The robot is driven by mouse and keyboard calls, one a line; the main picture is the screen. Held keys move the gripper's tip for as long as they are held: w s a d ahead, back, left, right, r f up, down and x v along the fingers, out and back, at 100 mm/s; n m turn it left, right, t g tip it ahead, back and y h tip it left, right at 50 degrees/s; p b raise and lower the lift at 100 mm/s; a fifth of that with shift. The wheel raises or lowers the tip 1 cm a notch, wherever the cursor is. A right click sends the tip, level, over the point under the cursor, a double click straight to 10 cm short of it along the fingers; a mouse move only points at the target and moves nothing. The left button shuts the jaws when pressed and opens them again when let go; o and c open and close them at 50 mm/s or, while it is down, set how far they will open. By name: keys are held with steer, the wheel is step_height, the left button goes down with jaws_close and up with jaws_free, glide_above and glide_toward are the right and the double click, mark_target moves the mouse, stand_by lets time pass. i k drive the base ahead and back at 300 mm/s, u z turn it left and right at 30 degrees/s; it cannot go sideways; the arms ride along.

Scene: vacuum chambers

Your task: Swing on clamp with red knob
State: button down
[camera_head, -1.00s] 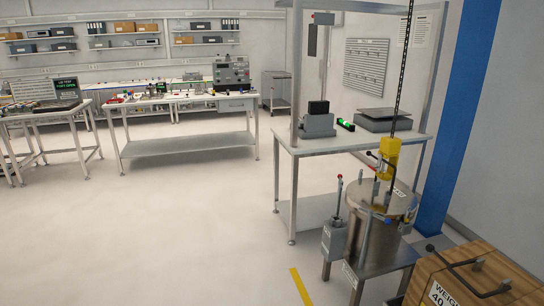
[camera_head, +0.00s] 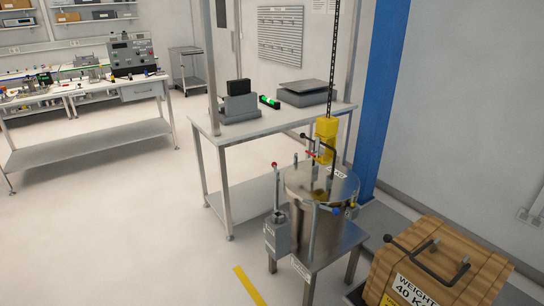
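A steel vacuum chamber (camera_head: 300,215) with a flat round lid stands on a small metal stand. A blue knob (camera_head: 336,210) shows at its front rim, and a small blue part shows at its right rim. A red part (camera_head: 312,153) shows at the back of the lid, beside the yellow hoist block (camera_head: 326,130); it is too small to tell if it is a clamp knob. A red ball (camera_head: 274,164) tops a thin rod above a grey box (camera_head: 277,232) at the chamber's left. Whether any clamp is swung on cannot be told. My gripper is not in view.
A chain hangs from above to the hoist block. A wooden weight crate (camera_head: 440,268) with a dark handle stands at right front. A workbench (camera_head: 285,127) stands behind the chamber, beside a blue column (camera_head: 383,100). The floor at left is clear, with a yellow stripe (camera_head: 249,285).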

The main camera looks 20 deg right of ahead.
mark_target(276, 172)
steer(key=u, duration=0.1)
steer(key=i, duration=1.1)
steer(key=u, duration=0.85)
